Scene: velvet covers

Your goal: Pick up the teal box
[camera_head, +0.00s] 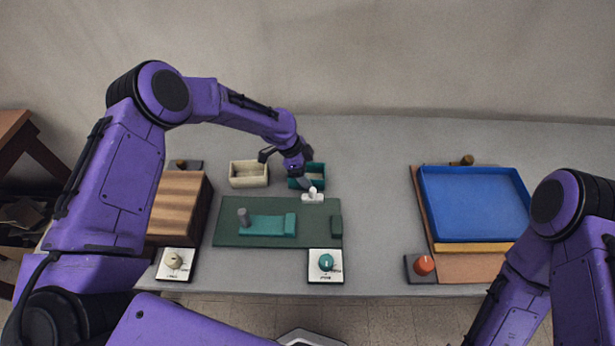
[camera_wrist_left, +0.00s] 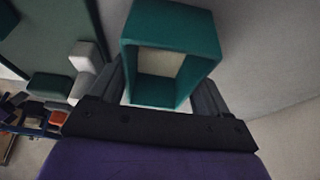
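The teal box (camera_head: 307,182), a small open-topped container, is on the grey table behind the green board. My left gripper (camera_head: 306,178) reaches down to it from above and partly hides it. In the left wrist view the teal box (camera_wrist_left: 205,40) has its opening towards the camera, with a pale inside. The fingers of my left gripper (camera_wrist_left: 160,92) flank its near wall, one on each side. I cannot tell whether they press on it. My right arm is at the right of the head view, but its gripper is out of frame.
A cream box (camera_head: 248,183) stands left of the teal one. A white piece (camera_head: 313,198) is close in front. The dark green board (camera_head: 228,236) carries a teal slab (camera_head: 266,226) and grey peg (camera_head: 243,217). A blue tray (camera_head: 475,205) is at right. The table centre-right is clear.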

